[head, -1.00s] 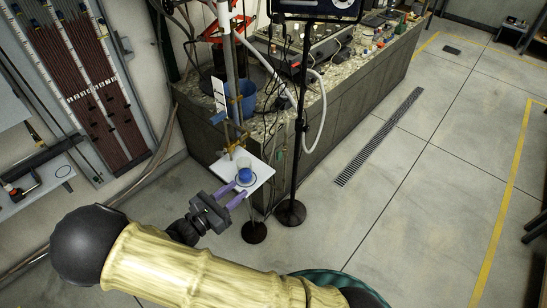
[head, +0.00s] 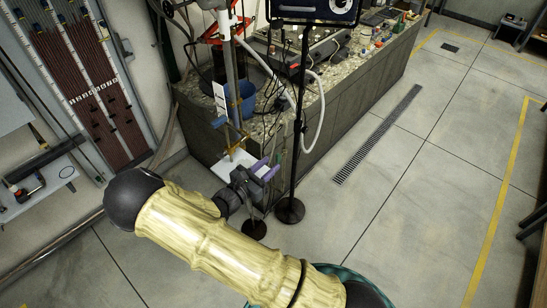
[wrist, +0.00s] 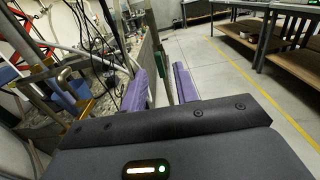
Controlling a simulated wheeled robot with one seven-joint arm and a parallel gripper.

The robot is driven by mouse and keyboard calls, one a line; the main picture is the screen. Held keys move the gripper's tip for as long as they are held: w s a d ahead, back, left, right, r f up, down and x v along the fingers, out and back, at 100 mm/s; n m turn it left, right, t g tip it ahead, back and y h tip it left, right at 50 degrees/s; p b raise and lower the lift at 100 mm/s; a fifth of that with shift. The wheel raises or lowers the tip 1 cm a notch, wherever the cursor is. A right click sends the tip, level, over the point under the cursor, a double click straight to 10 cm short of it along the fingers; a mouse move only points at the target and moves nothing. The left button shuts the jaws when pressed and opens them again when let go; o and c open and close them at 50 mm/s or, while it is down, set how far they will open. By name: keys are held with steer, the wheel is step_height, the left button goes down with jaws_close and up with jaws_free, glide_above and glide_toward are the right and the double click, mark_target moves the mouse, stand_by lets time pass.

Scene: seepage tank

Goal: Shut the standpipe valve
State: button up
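My gripper (head: 265,165) has purple fingers and is over the small white platform (head: 232,163) at the bench's near corner. The blue-topped object on the platform is hidden.
A black stand (head: 295,150) rises close to the right of my gripper, its round base on the floor. A blue bucket (head: 246,98) and white hose (head: 319,105) are behind. The stone-topped bench (head: 345,85) runs back right. The floor at right (head: 430,190) is clear.

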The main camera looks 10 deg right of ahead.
mark_target(277, 159)
steer(key=shift+p+x, duration=0.35)
steer(key=shift+x, duration=1.45)
steer(key=shift+c, duration=0.4)
jaws_close()
